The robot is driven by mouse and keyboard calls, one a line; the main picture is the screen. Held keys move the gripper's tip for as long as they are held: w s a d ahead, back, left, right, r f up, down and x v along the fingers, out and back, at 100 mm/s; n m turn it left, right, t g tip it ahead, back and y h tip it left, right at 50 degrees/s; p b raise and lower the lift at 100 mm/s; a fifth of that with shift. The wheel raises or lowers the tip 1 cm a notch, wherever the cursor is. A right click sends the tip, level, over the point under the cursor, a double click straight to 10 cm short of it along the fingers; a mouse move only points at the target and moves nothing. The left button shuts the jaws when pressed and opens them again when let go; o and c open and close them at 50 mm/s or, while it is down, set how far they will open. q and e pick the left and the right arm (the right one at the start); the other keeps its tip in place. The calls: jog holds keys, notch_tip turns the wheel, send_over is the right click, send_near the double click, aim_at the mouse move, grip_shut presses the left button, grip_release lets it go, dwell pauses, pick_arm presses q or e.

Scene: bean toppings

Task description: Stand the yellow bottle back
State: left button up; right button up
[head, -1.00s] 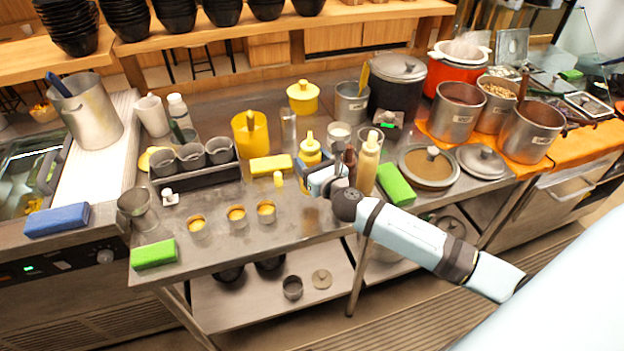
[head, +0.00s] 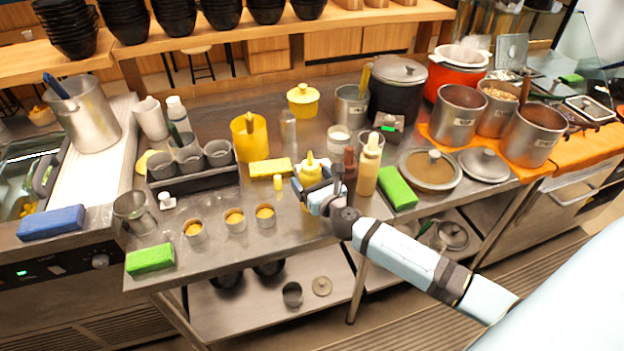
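The yellow bottle (head: 311,173) is roughly upright over the front middle of the steel counter, with its nozzle up. My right gripper (head: 306,193) is around its body and appears shut on it; the fingers hide part of the bottle. Whether the bottle's base touches the counter is hard to tell. A brown bottle (head: 349,169) and a tan bottle (head: 368,168) stand upright just right of it. My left gripper is not in view.
A yellow sponge (head: 270,168) and a small yellow-topped item (head: 278,183) lie to the left. Several small filled cups (head: 235,220) stand near the front edge. A green sponge (head: 397,188) lies right of the bottles. Behind the yellow bottle is a white-filled cup (head: 339,138).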

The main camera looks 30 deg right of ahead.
jog(key=shift+r, duration=0.3)
jog(key=s+b, duration=0.1)
jog(key=s, duration=1.1)
jog(key=s+a+f+m+g+y, duration=0.2)
jog(key=s+a+f+m, duration=0.5)
jog(key=m, duration=0.9)
jog(key=s+a+f+m+g+y, duration=0.2)
jog(key=s+a+f+m+g, duration=0.3)
jog(key=m, duration=1.1)
jog(key=s+a+f, duration=0.2)
jog(key=s+f, duration=0.1)
jog(key=s, duration=0.1)
jog(key=shift+s+a+f+m, duration=0.15)
jog(key=shift+a+f+m, duration=0.15)
jog(key=shift+a, duration=0.05)
